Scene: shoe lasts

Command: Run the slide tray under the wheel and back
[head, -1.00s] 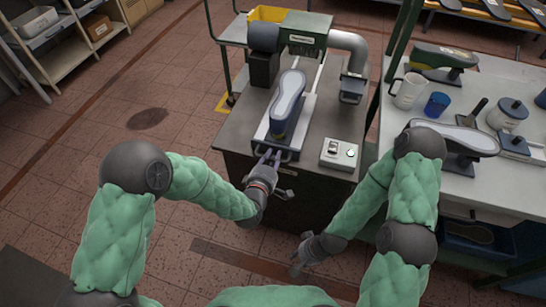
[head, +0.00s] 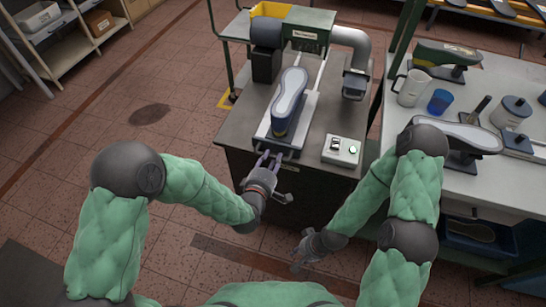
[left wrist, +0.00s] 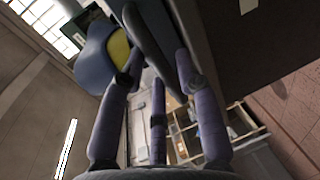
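The slide tray (head: 308,116) lies on the grey machine bench and carries a blue shoe last with a pale sole facing up (head: 291,92). The dark wheel (head: 266,34) stands beyond the tray's far end; the last is on the near side of it. My left gripper (head: 269,158) is at the tray's front handle (head: 284,152), its fingers spread apart. In the left wrist view, a dark bar (left wrist: 152,42) runs between the spread fingers; contact is unclear. The last's blue side (left wrist: 93,58) shows beyond. My right gripper (head: 302,254) hangs low before the bench, its fingers too small to read.
A control box (head: 341,150) sits at the bench's front right. A grey duct pipe (head: 352,40) rises behind it. At right, a white table (head: 400,118) holds a mug (head: 411,88), a blue cup (head: 439,101) and another last (head: 455,134). Floor at left is open.

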